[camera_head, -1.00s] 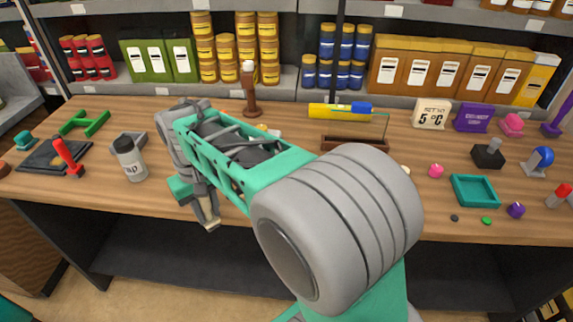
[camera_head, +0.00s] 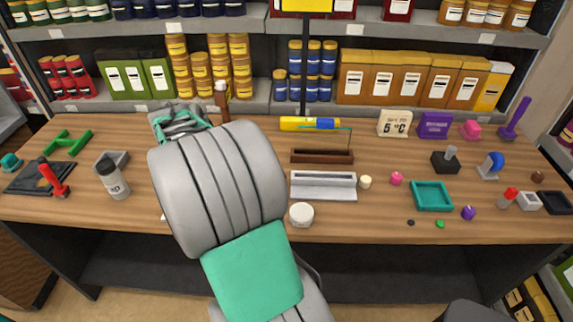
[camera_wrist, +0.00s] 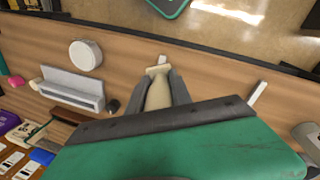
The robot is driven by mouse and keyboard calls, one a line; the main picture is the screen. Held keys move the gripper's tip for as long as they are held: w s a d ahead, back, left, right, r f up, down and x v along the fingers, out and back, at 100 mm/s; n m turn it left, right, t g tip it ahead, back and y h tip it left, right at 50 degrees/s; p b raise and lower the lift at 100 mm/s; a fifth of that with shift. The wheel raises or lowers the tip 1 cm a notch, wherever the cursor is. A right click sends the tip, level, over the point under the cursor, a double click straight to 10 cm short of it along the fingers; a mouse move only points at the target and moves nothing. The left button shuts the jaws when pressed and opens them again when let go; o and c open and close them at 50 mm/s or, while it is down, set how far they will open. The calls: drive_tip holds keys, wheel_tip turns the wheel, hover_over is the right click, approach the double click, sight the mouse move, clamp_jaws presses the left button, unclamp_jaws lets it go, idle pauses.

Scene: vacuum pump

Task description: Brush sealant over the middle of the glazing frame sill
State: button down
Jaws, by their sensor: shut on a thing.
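A light grey frame with a long sill (camera_head: 323,194), which looks like the glazing frame, lies mid-table in the head view. It also shows at left in the wrist view (camera_wrist: 72,88). A round white tub (camera_head: 301,214) stands in front of it, also in the wrist view (camera_wrist: 86,55). My gripper (camera_wrist: 160,88) is shut on a beige brush-like tool (camera_wrist: 158,92), over the wood to one side of the tub and frame, apart from both.
A brown wooden rack (camera_head: 321,156) with a thin clear pane stands behind the grey frame. A small cream cylinder (camera_head: 365,182) is at its right. A teal tray (camera_head: 432,195) and several small items fill the right. A grey bottle (camera_head: 113,180) stands at left.

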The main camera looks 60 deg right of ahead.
drive_tip(key=s+d+r+m+g+p, duration=0.1)
drive_tip(key=s+d+r+m+p, duration=0.15)
drive_tip(key=s+d, duration=0.45)
drive_tip(key=s+d+r+m+g+p, duration=0.1)
drive_tip(key=s+d+m+p, duration=0.2)
drive_tip(key=s, duration=0.5)
drive_tip(key=shift+n, duration=0.25)
drive_tip(key=f+b, duration=0.3)
drive_tip(key=d+f+b, duration=0.1)
drive_tip(key=f+b, duration=0.1)
drive_tip(key=b, duration=0.2)
drive_tip(key=shift+s+f, duration=0.1)
drive_tip(key=shift+f, duration=0.3)
drive_tip(key=shift+f, duration=0.55)
drive_tip(key=shift+r, duration=0.1)
wheel_tip(320, 180, up, 7)
drive_tip(key=p, duration=0.5)
drive_tip(key=shift+p, duration=0.35)
